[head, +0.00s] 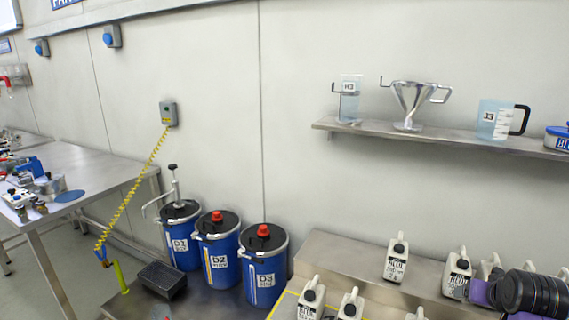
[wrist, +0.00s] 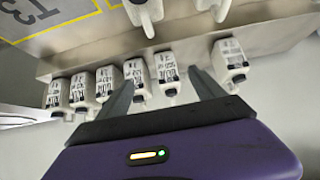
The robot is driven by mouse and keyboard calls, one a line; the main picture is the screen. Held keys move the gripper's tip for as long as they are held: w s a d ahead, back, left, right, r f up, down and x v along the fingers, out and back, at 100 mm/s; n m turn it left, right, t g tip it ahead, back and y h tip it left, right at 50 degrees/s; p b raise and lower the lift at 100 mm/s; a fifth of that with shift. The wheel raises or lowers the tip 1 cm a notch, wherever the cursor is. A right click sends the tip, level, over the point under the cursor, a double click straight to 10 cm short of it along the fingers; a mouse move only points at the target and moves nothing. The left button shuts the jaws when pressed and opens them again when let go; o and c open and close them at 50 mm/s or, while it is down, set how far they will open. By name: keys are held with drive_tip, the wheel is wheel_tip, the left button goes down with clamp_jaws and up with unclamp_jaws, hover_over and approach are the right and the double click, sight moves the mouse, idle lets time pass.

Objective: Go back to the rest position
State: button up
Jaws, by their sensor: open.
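My gripper (wrist: 160,92) shows in the wrist view with its two dark fingers spread apart and nothing between them that it holds. Its purple body fills the bottom of that view. In the head view part of my purple and black arm (head: 535,292) shows at the lower right edge; the fingers cannot be made out there. Beyond the fingers in the wrist view stands a row of white labelled bottles, one of them (wrist: 167,75) seen between the fingers. I cannot tell how far the fingertips are from the bottles.
White jugs (head: 396,262) stand on a steel step at the lower right. Blue drums (head: 264,268) stand by the wall, with a black tray (head: 162,280) beside them. A wall shelf (head: 440,137) holds a funnel (head: 411,100) and measuring jugs. A steel table (head: 100,172) is at left.

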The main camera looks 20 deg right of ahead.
drive_tip(key=s+a+r+n+t+h, duration=0.15)
drive_tip(key=a+t, duration=0.35)
drive_tip(key=a, duration=0.7)
drive_tip(key=s+a+r+n+t, duration=0.1)
drive_tip(key=a+n+t, duration=0.25)
drive_tip(key=a, duration=0.85)
drive_tip(key=s+a+f+n+y, duration=0.1)
drive_tip(key=s+a+n+y, duration=0.3)
drive_tip(key=s+a, duration=1.5)
drive_tip(key=s+y, duration=0.2)
drive_tip(key=y, duration=0.2)
drive_tip(key=shift+s+a+n+t, duration=0.25)
drive_tip(key=shift+a+n+t, duration=0.1)
drive_tip(key=shift+n, duration=0.05)
